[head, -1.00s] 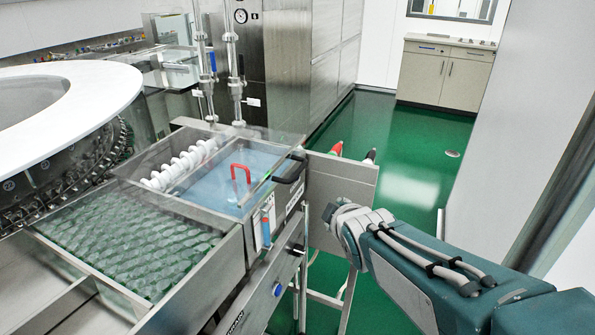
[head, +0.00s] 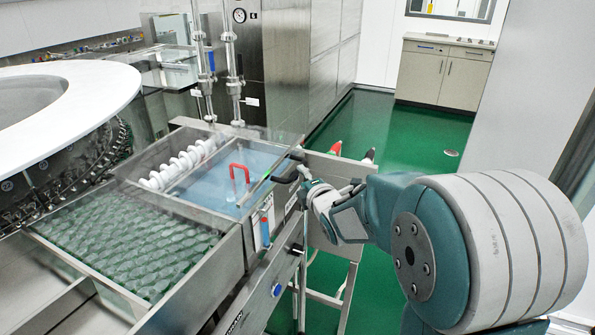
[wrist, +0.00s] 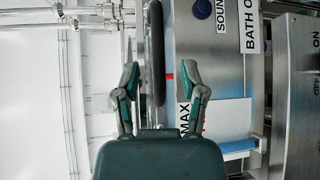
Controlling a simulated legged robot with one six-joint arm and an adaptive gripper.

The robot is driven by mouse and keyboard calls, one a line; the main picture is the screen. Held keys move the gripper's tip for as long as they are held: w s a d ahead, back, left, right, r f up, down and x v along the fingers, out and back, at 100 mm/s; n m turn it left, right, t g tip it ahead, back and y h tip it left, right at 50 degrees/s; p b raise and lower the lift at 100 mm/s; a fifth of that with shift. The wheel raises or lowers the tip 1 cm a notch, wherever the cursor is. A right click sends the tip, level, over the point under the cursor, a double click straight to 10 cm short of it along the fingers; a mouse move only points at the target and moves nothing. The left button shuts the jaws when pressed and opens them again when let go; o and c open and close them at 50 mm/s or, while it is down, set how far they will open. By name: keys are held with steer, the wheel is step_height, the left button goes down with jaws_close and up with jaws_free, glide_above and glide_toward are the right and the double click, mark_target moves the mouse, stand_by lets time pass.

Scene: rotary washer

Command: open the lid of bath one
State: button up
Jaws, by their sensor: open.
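Bath one (head: 268,222) is a steel tank of bluish liquid; part of its "BATH O" label (wrist: 249,25) shows in the wrist view. Its clear lid (head: 262,184) lies over the tank, with a black handle (head: 284,176) on its right edge. My gripper (head: 298,176) is at that handle, on its right side. In the wrist view, the gripper (wrist: 159,74) is open, with one finger on each side of the black handle bar (wrist: 155,45). Both fingers look apart from the bar.
A red handle (head: 239,168) and a row of white rollers (head: 182,163) show inside the tank area. A tray of green-tinted pieces (head: 125,238) is at the front left. A large white-rimmed drum (head: 90,75) stands at left. Green floor (head: 400,135) lies open behind.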

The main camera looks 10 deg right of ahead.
steer(key=shift+w+a+f, duration=0.1)
steer(key=shift+w, duration=0.7)
steer(key=shift+w+a+f, duration=0.15)
steer(key=shift+w, duration=0.6)
steer(key=shift+w+a+f, duration=0.1)
steer(key=shift+w, duration=0.7)
jaws_close()
